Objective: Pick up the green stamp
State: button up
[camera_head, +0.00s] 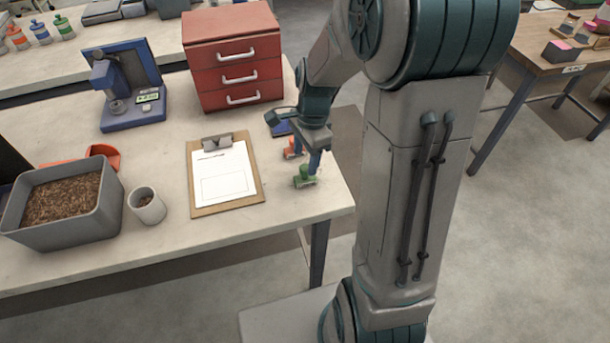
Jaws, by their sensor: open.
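The green stamp (305,178) stands on the table near its right edge, to the right of the clipboard. My gripper (304,160) points down just above and behind it, with a finger close to the stamp's handle. The jaws are open. I cannot tell from this view whether the fingers straddle the handle or only stand beside it. A red stamp (291,152) stands just behind the green one, partly hidden by my gripper.
A clipboard (254,195) with a white sheet lies left of the stamps. A red drawer cabinet (233,60) and a blue device (135,112) stand behind. A grey bin of pellets (88,220) and a cup (147,206) stand at left. The table's right edge is close.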

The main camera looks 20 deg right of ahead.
aim_at(305, 167)
jog(key=shift+s+a+f+p, duration=0.1)
jog(key=shift+f, duration=0.9)
jog(key=shift+s+a+f+p, duration=0.1)
jog(key=shift+s+f, duration=0.05)
jog(key=shift+f, duration=0.85)
jog(key=shift+s+a+f+p, duration=0.1)
jog(key=shift+f, duration=0.9)
jog(key=c, duration=1.2)
